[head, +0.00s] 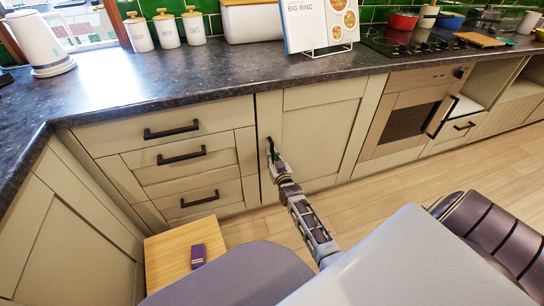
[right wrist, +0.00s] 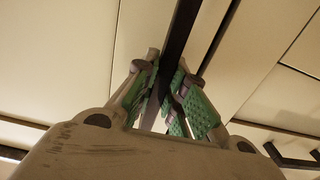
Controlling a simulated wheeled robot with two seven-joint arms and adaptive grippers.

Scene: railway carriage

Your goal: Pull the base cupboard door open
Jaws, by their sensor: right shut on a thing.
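The base cupboard door (head: 312,140) is a cream panel under the worktop, between the drawers and the oven. It looks closed, in line with the fronts beside it. Its dark upright handle (right wrist: 183,35) is near the door's left edge. My right gripper (head: 271,152) is at this handle. In the right wrist view, its green-padded fingers (right wrist: 172,90) are shut around the dark bar, one on each side. The fingers hide part of the handle in the head view. My left gripper is in neither view.
Drawers with dark handles (head: 185,155) stand left of the door, and an oven (head: 412,108) stands right. A wooden stool-like top (head: 168,252) with a purple item (head: 198,256) is at lower left. Bare wooden floor (head: 385,190) lies before the door.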

